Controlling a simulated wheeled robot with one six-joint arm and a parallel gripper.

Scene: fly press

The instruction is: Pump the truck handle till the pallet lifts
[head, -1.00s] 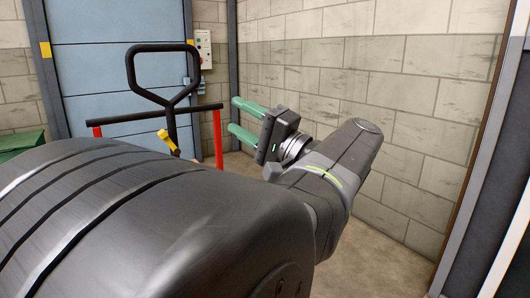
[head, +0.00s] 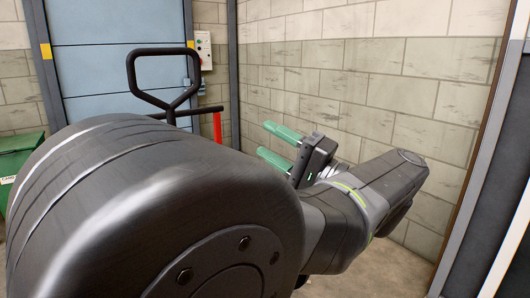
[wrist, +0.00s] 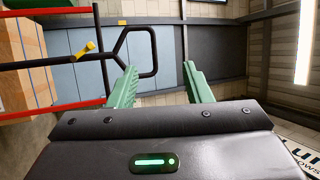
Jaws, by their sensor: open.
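The truck handle (head: 163,78) is a black loop on a stem, upright in front of the blue door in the head view. My arm hides its lower part. In the wrist view the handle (wrist: 153,52) lies sideways, beyond the left finger. My gripper (head: 272,143) has two green fingers, open and empty, to the right of the handle and apart from it. The gripper also shows in the wrist view (wrist: 158,80), with a wide gap between its fingers. A yellow lever (wrist: 88,47) sits near the handle's stem. The pallet cannot be made out for certain.
Stacked cardboard boxes (wrist: 22,65) show at the left of the wrist view. A green bin (head: 14,160) is at the far left. A block wall (head: 370,100) bounds the right side.

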